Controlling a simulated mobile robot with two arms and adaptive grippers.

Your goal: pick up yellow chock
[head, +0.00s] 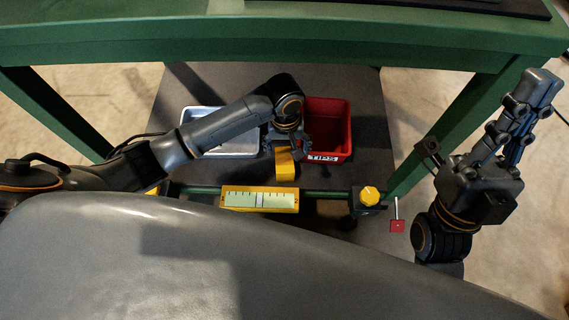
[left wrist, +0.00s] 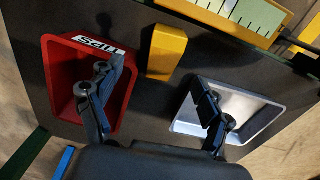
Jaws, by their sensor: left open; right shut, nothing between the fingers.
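The yellow chock (head: 285,165) lies on the dark lower shelf between the white tray and the red bin. In the left wrist view the chock (left wrist: 167,52) shows ahead of the fingers, centred between them. My left gripper (head: 287,143) is open above the shelf; in the left wrist view its two fingers (left wrist: 158,92) are spread wide and nothing is between them. In the head view the gripper hides part of the chock. My right gripper (head: 540,88) is shut and empty, raised at the right, away from the shelf.
The red bin (head: 345,125), labelled TIPS, stands right of the chock, and the white tray (head: 235,150) stands left. A yellow scale panel (head: 260,199) and yellow knob (head: 369,196) sit along the green front rail. The green bench top (head: 200,40) spans above the shelf.

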